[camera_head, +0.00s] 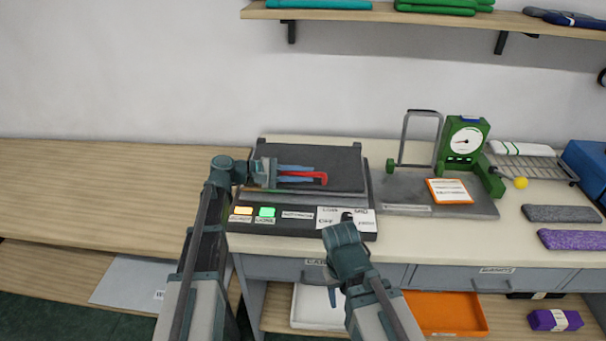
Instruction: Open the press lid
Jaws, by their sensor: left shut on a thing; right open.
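The press (372,205) is a dark flat unit on the bench, with a wide dark lid (335,157) on top. The lid looks low and nearly flat; I cannot tell whether it is slightly raised. A red handle (318,179) lies at the lid's front part. My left gripper (296,174) is over the lid, shut on the red handle, with its fingers along it.
Right of the press stand a green dial device (466,140) with a grey frame and an orange-edged card (449,191). A wire rack (535,165) and grey and purple fabric pieces (572,239) lie farther right. A shelf (385,13) hangs above. The wooden table (100,190) at left is clear.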

